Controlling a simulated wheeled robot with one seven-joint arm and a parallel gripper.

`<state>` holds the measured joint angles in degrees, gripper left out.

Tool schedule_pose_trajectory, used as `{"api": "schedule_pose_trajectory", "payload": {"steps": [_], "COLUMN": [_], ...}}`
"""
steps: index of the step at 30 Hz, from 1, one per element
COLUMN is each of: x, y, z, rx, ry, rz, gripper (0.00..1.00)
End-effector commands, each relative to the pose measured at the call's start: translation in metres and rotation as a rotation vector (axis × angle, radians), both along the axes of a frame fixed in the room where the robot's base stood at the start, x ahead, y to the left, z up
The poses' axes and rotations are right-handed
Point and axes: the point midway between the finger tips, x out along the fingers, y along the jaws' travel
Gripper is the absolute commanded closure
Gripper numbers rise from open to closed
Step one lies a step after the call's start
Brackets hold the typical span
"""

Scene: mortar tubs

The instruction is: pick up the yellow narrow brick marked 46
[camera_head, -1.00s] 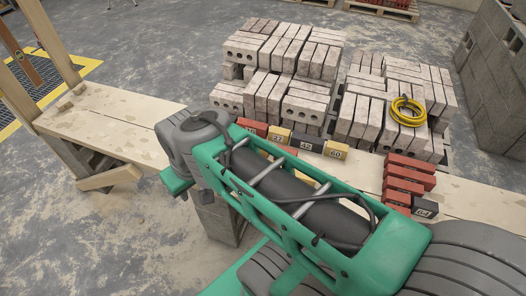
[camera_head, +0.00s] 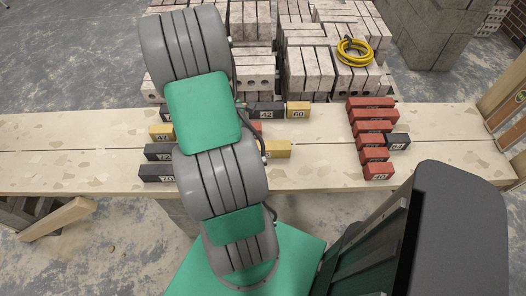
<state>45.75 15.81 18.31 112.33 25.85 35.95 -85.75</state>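I cannot read the mark 46 on any brick. Three yellow bricks show on the plank bench. One (camera_head: 161,132) at the left has a mark that looks like 47. Another, marked 60 (camera_head: 298,110), lies at the back edge right of a dark brick marked 42 (camera_head: 267,113). A third yellow brick (camera_head: 278,149) lies just right of my arm, its left part close to or behind the arm, its mark unreadable. My arm rises across the middle of the view and hides part of the bench. I see no gripper fingers.
The plank bench (camera_head: 320,176) spans the view. Dark bricks (camera_head: 157,152) lie at the left; a row of red bricks (camera_head: 371,127) and a dark brick marked 64 (camera_head: 397,141) lie at the right. Stacked pale bricks (camera_head: 310,72) with a yellow coil (camera_head: 355,52) stand behind.

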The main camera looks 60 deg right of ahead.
Motion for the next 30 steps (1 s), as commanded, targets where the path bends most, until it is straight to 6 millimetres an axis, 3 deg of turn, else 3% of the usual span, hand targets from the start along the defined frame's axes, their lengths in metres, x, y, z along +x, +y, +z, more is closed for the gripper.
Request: {"api": "schedule_pose_trajectory", "payload": {"steps": [3, 15, 24, 30], "x": [-0.02, -0.043, -0.044, -0.044], "y": [-0.01, -0.025, -0.027, -0.026], "z": [-0.02, -0.075, -0.082, -0.082], "rx": [0.022, 0.023, 0.02, 0.021], "ry": [0.039, 0.037, 0.035, 0.035], "rz": [0.021, 0.026, 0.026, 0.026], "gripper": [0.35, 0.35, 0.35, 0.52]}}
